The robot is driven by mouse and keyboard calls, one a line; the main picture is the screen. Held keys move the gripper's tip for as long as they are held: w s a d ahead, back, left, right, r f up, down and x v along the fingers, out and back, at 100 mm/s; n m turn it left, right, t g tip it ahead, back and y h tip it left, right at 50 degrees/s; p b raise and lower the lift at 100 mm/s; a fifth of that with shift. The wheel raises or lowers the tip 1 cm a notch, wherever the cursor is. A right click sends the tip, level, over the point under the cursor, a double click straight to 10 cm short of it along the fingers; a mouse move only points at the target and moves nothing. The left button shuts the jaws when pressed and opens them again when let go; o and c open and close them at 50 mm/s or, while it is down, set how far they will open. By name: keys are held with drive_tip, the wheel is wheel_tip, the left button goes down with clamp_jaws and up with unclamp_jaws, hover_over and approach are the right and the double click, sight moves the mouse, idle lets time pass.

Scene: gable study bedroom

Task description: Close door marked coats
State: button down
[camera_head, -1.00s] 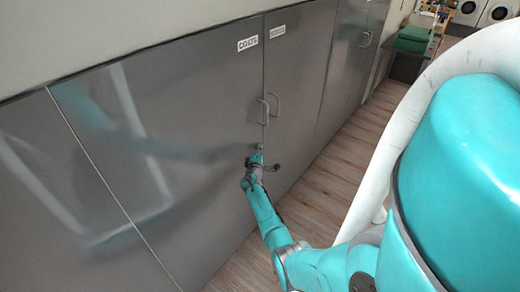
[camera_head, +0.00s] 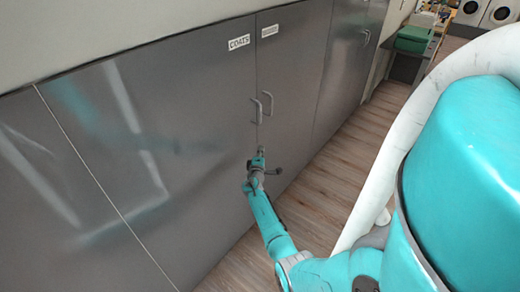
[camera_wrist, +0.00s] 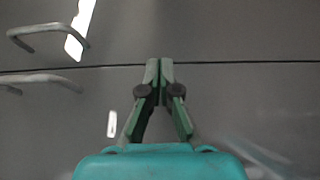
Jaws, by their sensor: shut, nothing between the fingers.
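The grey door marked COATS (camera_head: 180,140) stands left of a narrow vertical seam in the head view. It looks flush with the neighbouring door. Its white label (camera_head: 239,42) is near the top right corner, and its handle (camera_head: 257,111) is by the seam. My gripper (camera_head: 261,151) is shut and empty, at the seam below the handles. In the wrist view my gripper (camera_wrist: 160,62) has its fingertips together at the dark seam line, close to or touching the door; I cannot tell which. Two handles (camera_wrist: 45,80) show at the left there.
The neighbouring grey door (camera_head: 292,90) has its own label (camera_head: 270,31) and handle (camera_head: 269,102). More grey doors run to the right. A wooden floor (camera_head: 330,175) lies clear along them. A desk with a green item (camera_head: 412,39) stands at the far end.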

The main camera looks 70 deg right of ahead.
drive_tip(key=s+a, duration=0.2)
drive_tip(key=s, duration=0.7)
drive_tip(key=shift+a, duration=0.4)
drive_tip(key=shift+f, duration=0.1)
drive_tip(key=w+a+f+t+y, duration=0.1)
drive_tip(key=a+f+t+y, duration=0.25)
drive_tip(key=a, duration=0.95)
drive_tip(key=w+a+f+t+y, duration=0.15)
drive_tip(key=a+f, duration=0.35)
drive_tip(key=a, duration=0.8)
drive_tip(key=s+a+r+t+y, duration=0.1)
drive_tip(key=s+a+t+y, duration=0.15)
drive_tip(key=a, duration=0.75)
drive_tip(key=s+a+r+t+y, duration=0.1)
drive_tip(key=s+a+y, duration=0.2)
drive_tip(key=a, duration=0.6)
drive_tip(key=s+a+r+m+t+y, duration=0.1)
drive_tip(key=s+a+r+y, duration=0.2)
drive_tip(key=s+a+r, duration=0.5)
drive_tip(key=s+a+r+m+t+y, duration=0.1)
drive_tip(key=s+a+r+y, duration=0.3)
drive_tip(key=r, duration=0.9)
drive_tip(key=s+a, duration=0.3)
drive_tip(key=a, duration=0.1)
drive_tip(key=shift+s+r+m, duration=0.15)
drive_tip(key=shift+s+m, duration=0.15)
drive_tip(key=shift+s, duration=0.05)
